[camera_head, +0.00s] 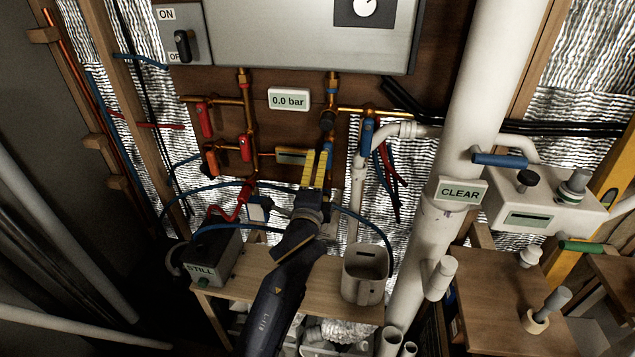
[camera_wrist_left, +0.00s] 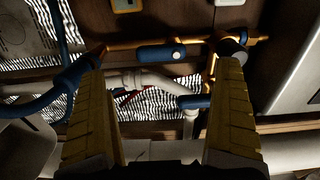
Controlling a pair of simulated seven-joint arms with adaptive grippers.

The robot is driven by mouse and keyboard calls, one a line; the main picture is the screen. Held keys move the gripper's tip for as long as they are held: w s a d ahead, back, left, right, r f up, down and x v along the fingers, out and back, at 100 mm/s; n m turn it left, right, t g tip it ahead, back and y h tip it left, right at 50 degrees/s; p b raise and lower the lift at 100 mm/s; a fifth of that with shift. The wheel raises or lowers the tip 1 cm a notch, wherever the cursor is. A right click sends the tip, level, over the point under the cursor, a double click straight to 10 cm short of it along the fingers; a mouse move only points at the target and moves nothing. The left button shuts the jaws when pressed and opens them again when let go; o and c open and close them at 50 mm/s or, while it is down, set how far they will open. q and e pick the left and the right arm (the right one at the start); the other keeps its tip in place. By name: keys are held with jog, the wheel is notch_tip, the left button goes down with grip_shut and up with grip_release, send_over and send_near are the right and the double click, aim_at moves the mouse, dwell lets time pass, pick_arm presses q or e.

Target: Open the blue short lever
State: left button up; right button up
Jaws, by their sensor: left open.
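Two blue levers hang on the copper pipes below the heater. One blue lever (camera_head: 327,148) is on the middle vertical pipe, partly hidden by my gripper; the other blue lever (camera_head: 367,137) hangs to its right. Which one is the short lever I cannot tell for sure. My left gripper (camera_head: 316,155) is in front of the middle pipe, its yellow fingers apart and empty. In the left wrist view, the middle-pipe lever (camera_wrist_left: 160,53) and the right lever (camera_wrist_left: 193,101) show beyond and between the open fingers (camera_wrist_left: 165,75), apart from them. My right gripper is out of view.
Red levers (camera_head: 206,120) hang on the left pipes. A "0.0 bar" display (camera_head: 289,100) is above left of the gripper. A wooden shelf (camera_head: 235,292) holds a mug (camera_head: 364,275) and a "STILL" box (camera_head: 212,255). A thick white pipe (camera_head: 480,90) stands at right.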

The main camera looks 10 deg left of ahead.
pick_arm(q)
jog(key=shift+s, duration=0.9)
jog(key=shift+w, duration=0.1)
jog(key=w, duration=1.1)
jog(key=shift+w+d, duration=0.3)
jog(key=shift+w, duration=0.1)
jog(key=shift+s, duration=0.1)
